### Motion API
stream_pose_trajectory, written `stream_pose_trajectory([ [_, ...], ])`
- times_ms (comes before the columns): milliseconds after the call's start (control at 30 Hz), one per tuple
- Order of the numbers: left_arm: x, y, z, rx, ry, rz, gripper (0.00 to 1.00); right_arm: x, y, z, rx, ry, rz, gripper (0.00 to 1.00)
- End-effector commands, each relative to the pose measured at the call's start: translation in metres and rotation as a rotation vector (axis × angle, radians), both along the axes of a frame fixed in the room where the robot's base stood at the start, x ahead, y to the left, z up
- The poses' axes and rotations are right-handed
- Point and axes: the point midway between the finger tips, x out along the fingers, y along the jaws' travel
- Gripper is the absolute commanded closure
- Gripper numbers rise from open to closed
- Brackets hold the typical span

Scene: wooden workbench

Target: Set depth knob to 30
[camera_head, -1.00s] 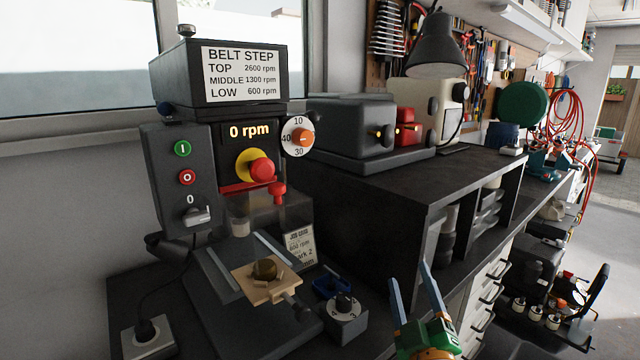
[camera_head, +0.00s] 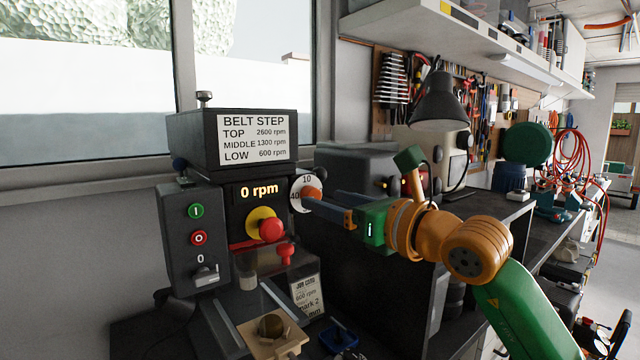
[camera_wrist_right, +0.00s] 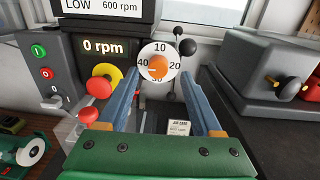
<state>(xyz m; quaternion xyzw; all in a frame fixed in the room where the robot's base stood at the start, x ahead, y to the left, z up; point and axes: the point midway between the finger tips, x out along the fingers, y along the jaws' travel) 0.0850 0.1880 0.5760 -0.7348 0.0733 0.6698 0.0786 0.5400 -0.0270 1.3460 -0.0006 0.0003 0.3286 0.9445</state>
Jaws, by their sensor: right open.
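The depth knob (camera_head: 312,193) is orange on a white round dial at the right side of the drill press head (camera_head: 225,140). In the right wrist view the knob (camera_wrist_right: 158,67) shows whole, with 10 at the top, 20 right, 40 left and 30 low, partly covered. A small pale mark seems to lie on its left side, towards 40. My right gripper (camera_head: 328,207) is open, its blue fingers pointing at the dial. In the wrist view the fingers (camera_wrist_right: 160,84) stand left and right of the knob, with nothing between them. Contact cannot be told. My left gripper is not in view.
A red stop button (camera_head: 270,229) on a yellow base sits close left of the dial. The display (camera_head: 258,191) reads 0 rpm. A wooden workpiece (camera_head: 272,338) lies below. A dark grey machine (camera_head: 350,165) stands right of the dial, behind my arm.

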Motion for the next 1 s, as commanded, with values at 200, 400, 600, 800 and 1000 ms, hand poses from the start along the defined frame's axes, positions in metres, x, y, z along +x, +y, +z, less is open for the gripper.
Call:
stream_pose_trajectory([
  [200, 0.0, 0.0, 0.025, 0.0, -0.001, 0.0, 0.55, 0.021, 0.018, 0.003, 0.002, 0.0, 0.003, 0.33],
  [400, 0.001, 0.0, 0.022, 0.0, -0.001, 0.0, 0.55, 0.023, 0.019, 0.0, 0.002, -0.001, 0.003, 0.33],
  [600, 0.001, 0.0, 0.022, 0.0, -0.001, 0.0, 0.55, 0.022, 0.019, 0.0, 0.002, -0.001, 0.003, 0.79],
  [800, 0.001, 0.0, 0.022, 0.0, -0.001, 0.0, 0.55, 0.022, 0.019, 0.0, 0.003, -0.002, 0.003, 1.0],
  [1000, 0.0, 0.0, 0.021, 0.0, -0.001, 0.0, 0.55, 0.022, 0.019, 0.0, -0.019, -0.018, 0.004, 1.0],
])
